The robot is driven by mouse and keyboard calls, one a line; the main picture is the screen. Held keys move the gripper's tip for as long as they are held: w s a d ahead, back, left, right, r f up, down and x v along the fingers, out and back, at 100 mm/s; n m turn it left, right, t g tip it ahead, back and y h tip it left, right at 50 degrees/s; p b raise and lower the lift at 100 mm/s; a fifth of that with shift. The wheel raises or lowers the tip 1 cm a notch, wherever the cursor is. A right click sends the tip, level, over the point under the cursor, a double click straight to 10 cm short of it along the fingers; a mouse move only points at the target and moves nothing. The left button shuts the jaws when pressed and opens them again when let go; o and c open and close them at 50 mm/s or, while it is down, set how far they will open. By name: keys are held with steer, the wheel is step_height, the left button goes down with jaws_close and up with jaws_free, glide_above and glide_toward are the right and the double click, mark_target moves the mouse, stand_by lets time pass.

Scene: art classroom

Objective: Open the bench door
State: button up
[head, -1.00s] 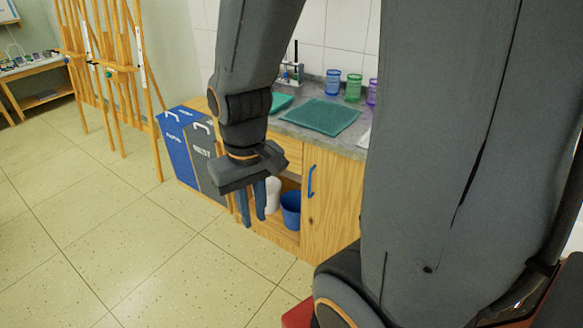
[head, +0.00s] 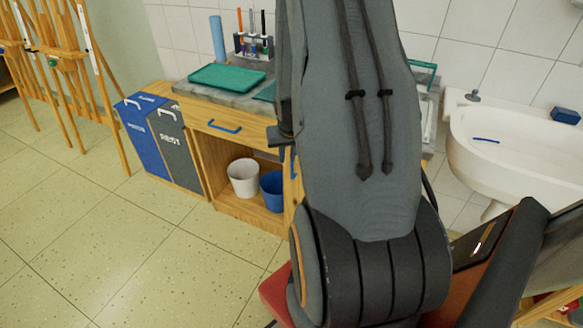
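The wooden bench (head: 198,150) stands at the middle left with a grey top. It has a drawer with a blue handle (head: 224,127) and an open compartment below. The bench door (head: 291,193), right of the compartment, shows only as a narrow strip of wood beside my arm. Part of its blue handle (head: 293,160) shows at the arm's edge. How far the door stands open cannot be told. My gripper (head: 281,138) is almost wholly hidden behind my arm; only a dark edge shows near the door handle. Its fingers and any contact are hidden.
A white bucket (head: 243,178) and a blue bucket (head: 272,191) stand in the compartment. A green tray (head: 227,77) lies on the top. Blue and grey bins (head: 165,140) stand left of the bench. A white sink (head: 515,140) is at right.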

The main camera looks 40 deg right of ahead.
mark_target(292, 164)
steer(key=shift+s+d+x, duration=0.15)
steer(key=shift+d+x, duration=0.2)
steer(key=shift+x, duration=1.25)
steer(key=shift+s+d+x, duration=0.1)
steer(key=shift+d+x, duration=0.25)
steer(key=shift+x, duration=1.3)
steer(key=shift+s+d+x, duration=0.15)
steer(key=shift+d+x, duration=0.25)
steer(key=shift+x, duration=1.2)
steer(key=shift+r, duration=0.1)
steer(key=shift+c, duration=0.3)
jaws_close()
